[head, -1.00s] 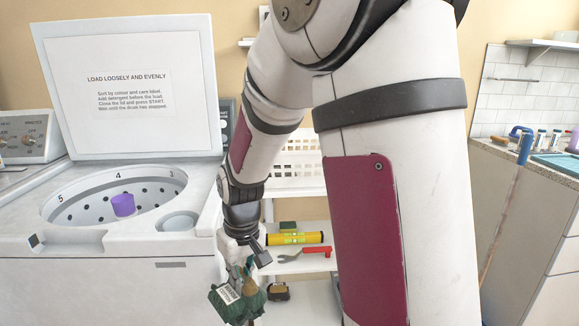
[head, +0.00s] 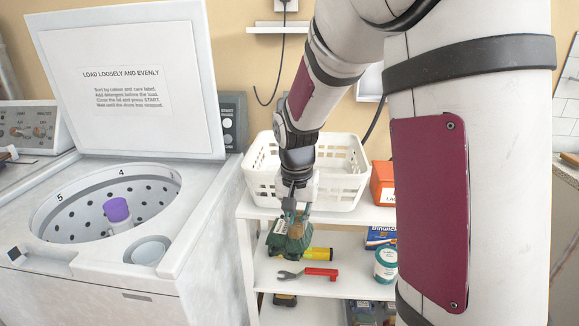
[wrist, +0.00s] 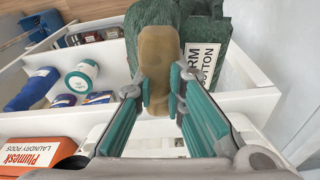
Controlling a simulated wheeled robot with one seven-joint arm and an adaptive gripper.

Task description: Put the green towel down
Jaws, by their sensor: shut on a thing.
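The green towel (head: 299,246) is a bundle with a white printed label and a tan piece at its top. It hangs below my gripper (head: 291,208), in front of the white shelf rack. In the wrist view the towel (wrist: 207,26) fills the top middle, and my gripper (wrist: 166,92) has its teal fingers closed on the tan piece (wrist: 160,55). The towel's underside is hidden, so I cannot tell if it touches anything.
A white basket (head: 262,172) and an orange box (head: 383,182) stand on the rack's top shelf (head: 262,212). A yellow tube (head: 320,253), red-handled wrench (head: 318,272) and jar (head: 386,262) are on the shelf below. The washer (head: 190,262) stands open at left, a purple cup (head: 117,212) inside.

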